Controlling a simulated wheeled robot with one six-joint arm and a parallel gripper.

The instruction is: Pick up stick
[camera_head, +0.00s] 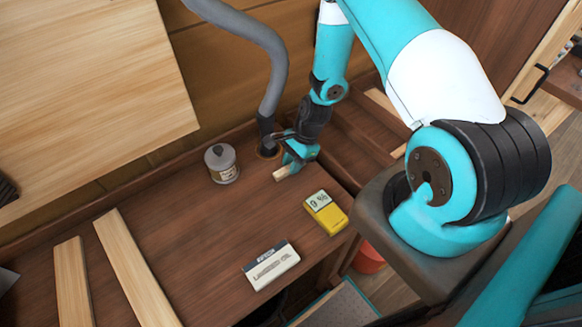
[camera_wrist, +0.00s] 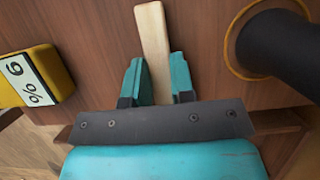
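The stick (camera_wrist: 153,40) is a short pale wooden piece. In the wrist view it lies between the two teal fingers of my gripper (camera_wrist: 159,75), which close against it on both sides. Its far end sticks out past the fingertips, and its near end is hidden by the gripper's dark plate. In the head view the end of the stick (camera_head: 281,174) shows just below my gripper (camera_head: 293,161), low over the brown bench top. I cannot tell whether the stick still touches the bench.
A thick grey hose (camera_head: 272,70) enters the bench beside my gripper. A grey tin (camera_head: 222,164), a yellow meter (camera_head: 327,214) and a white-labelled box (camera_head: 271,266) stand on the bench (camera_head: 200,240). Two pale planks (camera_head: 137,270) lie at left. Bare bench lies between tin and box.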

